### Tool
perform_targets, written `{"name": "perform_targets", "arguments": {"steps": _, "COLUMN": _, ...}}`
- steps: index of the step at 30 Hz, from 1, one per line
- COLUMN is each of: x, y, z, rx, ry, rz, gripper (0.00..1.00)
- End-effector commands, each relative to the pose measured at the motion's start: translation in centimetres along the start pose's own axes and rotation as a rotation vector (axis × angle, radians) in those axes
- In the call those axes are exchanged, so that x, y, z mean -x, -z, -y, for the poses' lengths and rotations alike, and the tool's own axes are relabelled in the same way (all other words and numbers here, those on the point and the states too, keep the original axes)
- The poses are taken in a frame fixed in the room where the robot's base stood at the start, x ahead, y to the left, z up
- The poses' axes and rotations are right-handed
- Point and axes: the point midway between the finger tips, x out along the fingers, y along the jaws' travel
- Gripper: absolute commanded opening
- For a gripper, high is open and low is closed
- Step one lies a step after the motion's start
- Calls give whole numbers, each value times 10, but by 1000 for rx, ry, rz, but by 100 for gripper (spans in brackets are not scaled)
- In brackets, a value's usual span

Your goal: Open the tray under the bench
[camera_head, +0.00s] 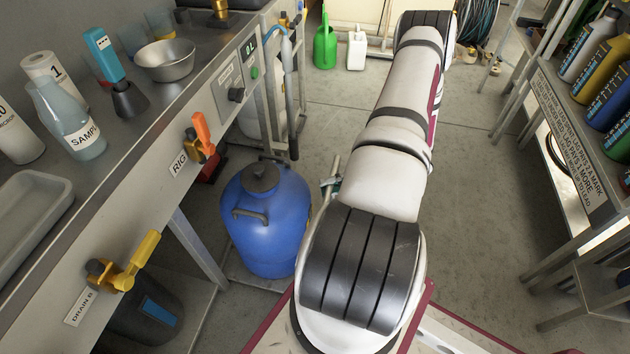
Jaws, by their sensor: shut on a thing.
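The bench (145,128) runs along the left side with a grey metal top. Under it a blue lidded drum (265,225) stands on a low grey base, and a dark container (150,312) with a blue label stands nearer me. I cannot make out a tray under the bench for certain; much of that space is in shadow or behind the bench front. My white arm reaches away through the middle and hides what lies behind it. My gripper cannot be made out. Small grey-green parts show at the arm's left edge beside the drum; I cannot tell what they are.
Orange (202,135) and yellow (137,262) valve handles stick out from the bench front. Bottles, a bowl (167,59) and a shallow grey tray (28,215) stand on top. A bottle rack (560,130) stands at right. Floor between arm and rack is clear.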

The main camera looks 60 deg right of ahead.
Motion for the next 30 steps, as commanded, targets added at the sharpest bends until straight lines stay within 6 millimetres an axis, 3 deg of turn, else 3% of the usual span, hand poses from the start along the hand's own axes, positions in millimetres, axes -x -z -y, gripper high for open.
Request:
{"name": "perform_targets", "arguments": {"steps": 9, "x": 33, "y": 13, "z": 8, "rx": 0, "ry": -1, "rz": 2, "gripper": 0}}
{"name": "perform_targets", "arguments": {"steps": 24, "x": 39, "y": 16, "z": 9, "rx": 0, "ry": 0, "rz": 1, "gripper": 0}}
{"name": "perform_targets", "arguments": {"steps": 25, "x": 39, "y": 16, "z": 9, "rx": 0, "ry": 0, "rz": 1, "gripper": 16}}
{"name": "perform_targets", "arguments": {"steps": 27, "x": 39, "y": 16, "z": 9, "rx": 0, "ry": 0, "rz": 1, "gripper": 32}}
{"name": "perform_targets", "arguments": {"steps": 30, "x": 39, "y": 16, "z": 9, "rx": 0, "ry": 0, "rz": 1, "gripper": 35}}
